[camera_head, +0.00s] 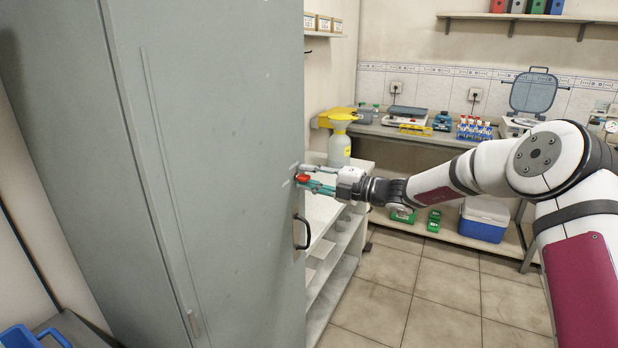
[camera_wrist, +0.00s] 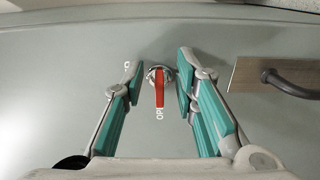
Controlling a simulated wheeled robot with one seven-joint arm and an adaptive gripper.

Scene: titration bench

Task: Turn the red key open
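The red key (camera_wrist: 159,88) sits in a round metal lock on the grey cabinet door (camera_wrist: 50,75) in the wrist view. Its red bar points down the picture, toward partly hidden lettering that begins "OP". In the head view the red key (camera_head: 303,178) shows at the cabinet's right edge. My gripper (camera_wrist: 157,75) is open in the wrist view, with one teal-padded finger on each side of the key. The right finger is close to the key; the left one stands farther off. In the head view my gripper (camera_head: 311,180) reaches the door from the right.
A dark door handle (camera_head: 302,233) is below the key; the handle (camera_wrist: 290,82) lies right of the fingers in the wrist view. White shelves (camera_head: 345,240) with a yellow-topped bottle (camera_head: 340,140) stand just behind. The tiled floor (camera_head: 440,300) is clear.

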